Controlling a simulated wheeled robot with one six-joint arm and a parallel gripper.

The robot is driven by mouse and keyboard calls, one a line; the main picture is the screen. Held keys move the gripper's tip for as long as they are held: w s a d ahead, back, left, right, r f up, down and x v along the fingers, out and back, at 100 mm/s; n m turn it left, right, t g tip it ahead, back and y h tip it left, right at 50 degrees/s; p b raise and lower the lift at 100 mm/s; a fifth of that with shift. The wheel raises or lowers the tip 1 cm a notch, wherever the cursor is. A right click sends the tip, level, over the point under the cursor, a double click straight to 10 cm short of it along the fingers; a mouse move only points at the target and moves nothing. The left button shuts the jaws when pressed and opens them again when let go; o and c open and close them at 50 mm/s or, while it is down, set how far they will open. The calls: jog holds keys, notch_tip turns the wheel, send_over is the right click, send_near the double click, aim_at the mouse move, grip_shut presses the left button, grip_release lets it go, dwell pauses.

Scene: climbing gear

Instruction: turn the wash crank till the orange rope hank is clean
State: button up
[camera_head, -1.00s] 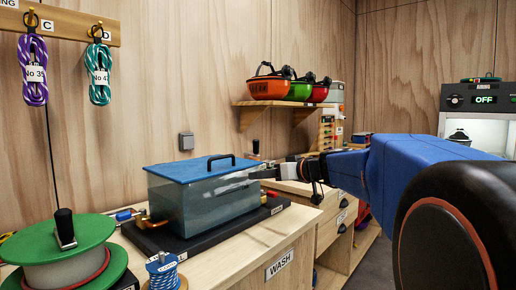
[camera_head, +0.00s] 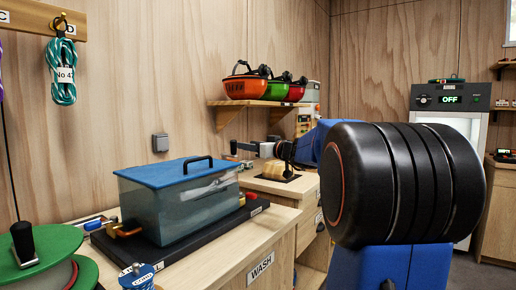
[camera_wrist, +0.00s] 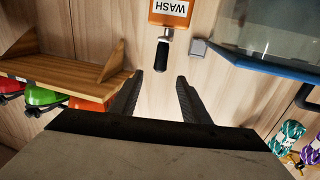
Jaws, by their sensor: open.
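The wash crank shows in the wrist view as a black handle (camera_wrist: 162,54) below an orange box labelled WASH (camera_wrist: 170,11). My gripper (camera_wrist: 159,79) is open and empty, its two fingers apart with the handle just beyond the tips, between them in the picture. In the head view my gripper (camera_head: 246,153) is small, past the right end of the wash tank (camera_head: 180,210). The tank has clear walls and a blue lid (camera_head: 178,170) with a black handle. A pale grey shape shows inside. I cannot make out an orange rope hank in either view.
A shelf with helmets (camera_head: 260,103) is on the wall above my gripper; it also shows at the left of the wrist view (camera_wrist: 80,75). A grey switch box (camera_wrist: 199,47) is beside the crank. A green reel (camera_head: 45,255) stands at the front left.

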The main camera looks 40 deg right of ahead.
aim_at(234, 155)
jog(key=w, duration=0.3)
jog(key=w+a, duration=0.1)
jog(key=w, duration=0.6)
jog(key=shift+a, duration=0.3)
grip_shut()
